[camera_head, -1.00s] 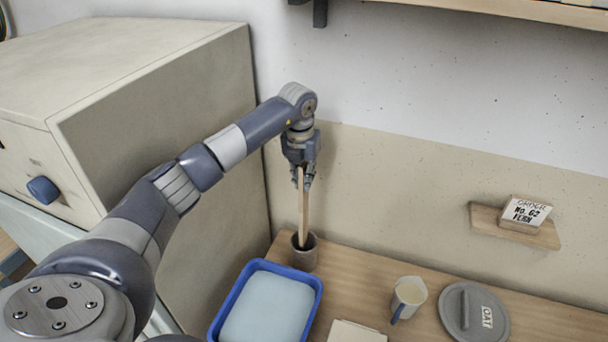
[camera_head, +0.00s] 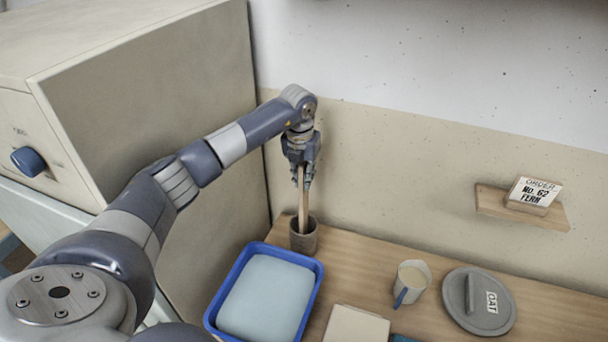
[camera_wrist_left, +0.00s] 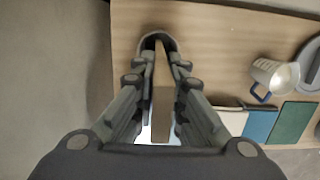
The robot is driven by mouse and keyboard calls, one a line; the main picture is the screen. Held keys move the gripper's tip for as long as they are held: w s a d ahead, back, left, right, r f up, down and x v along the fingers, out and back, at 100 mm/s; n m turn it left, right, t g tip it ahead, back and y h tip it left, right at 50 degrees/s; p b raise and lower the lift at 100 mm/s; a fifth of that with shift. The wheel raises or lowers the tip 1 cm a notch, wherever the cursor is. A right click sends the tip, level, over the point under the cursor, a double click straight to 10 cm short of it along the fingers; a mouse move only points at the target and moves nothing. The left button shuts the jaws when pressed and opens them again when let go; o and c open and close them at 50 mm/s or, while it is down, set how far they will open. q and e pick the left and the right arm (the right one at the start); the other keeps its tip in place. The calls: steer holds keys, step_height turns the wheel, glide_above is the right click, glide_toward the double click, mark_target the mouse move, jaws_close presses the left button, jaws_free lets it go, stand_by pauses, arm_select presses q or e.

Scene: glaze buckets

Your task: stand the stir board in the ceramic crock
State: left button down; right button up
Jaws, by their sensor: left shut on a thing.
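The stir board (camera_head: 303,208) is a narrow, flat wooden strip, held upright in the head view. My left gripper (camera_head: 302,183) is shut on its upper part. The board's lower end is inside the mouth of the ceramic crock (camera_head: 304,240), a small grey-brown pot at the back left of the table. Whether the board touches the crock's floor is hidden. In the left wrist view the board (camera_wrist_left: 163,95) runs between the fingers toward the crock's rim (camera_wrist_left: 158,37). My right gripper is not in view.
A blue tray (camera_head: 213,318) with a pale filling stands just in front of the crock. A mug (camera_head: 412,279), a grey lid (camera_head: 479,314) and a pale tile (camera_head: 356,326) lie to the right. A large beige cabinet (camera_head: 160,130) borders the left. A small wall shelf (camera_head: 490,203) holds a card.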

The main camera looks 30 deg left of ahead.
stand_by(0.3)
arm_select(q)
steer(key=c, duration=1.6)
jaws_free()
steer(key=shift+o, duration=0.2)
